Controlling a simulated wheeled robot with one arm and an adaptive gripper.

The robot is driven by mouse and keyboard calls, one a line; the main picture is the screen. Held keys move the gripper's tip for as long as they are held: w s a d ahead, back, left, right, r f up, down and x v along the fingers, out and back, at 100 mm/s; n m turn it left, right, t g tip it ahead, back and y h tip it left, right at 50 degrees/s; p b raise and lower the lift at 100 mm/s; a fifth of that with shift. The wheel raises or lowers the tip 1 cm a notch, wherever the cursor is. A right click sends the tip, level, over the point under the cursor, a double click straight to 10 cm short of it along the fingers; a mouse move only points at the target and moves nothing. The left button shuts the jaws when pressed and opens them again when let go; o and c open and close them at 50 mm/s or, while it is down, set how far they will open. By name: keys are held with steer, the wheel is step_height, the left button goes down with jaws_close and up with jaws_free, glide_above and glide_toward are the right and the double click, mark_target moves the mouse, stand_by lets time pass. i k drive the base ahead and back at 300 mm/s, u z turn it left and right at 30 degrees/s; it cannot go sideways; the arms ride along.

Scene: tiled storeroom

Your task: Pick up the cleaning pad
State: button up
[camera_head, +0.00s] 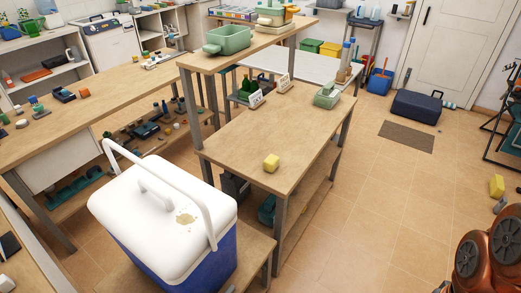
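A small yellow block that looks like a sponge or cleaning pad (272,163) lies on the bare wooden top of the middle workbench (235,150), towards its front right part. A second yellow block (497,186) shows at the right edge, apparently low near the floor. I cannot tell from this view which of the two is the cleaning pad. Copper-coloured rounded links of my arm fill the lower right corner. My gripper's fingers do not show, so its state is hidden. Nothing is seen touching the yellow block on the workbench.
A white-lidded blue cooler (165,215) with a raised handle stands in front of the workbench. A dark case (417,106) and a mat (406,136) lie on the floor. Tiled floor right of the bench is mostly clear.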

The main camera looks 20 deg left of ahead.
mark_target(271, 163)
steer(key=u, duration=0.9)
steer(key=i, duration=0.95)
steer(key=u, duration=1.05)
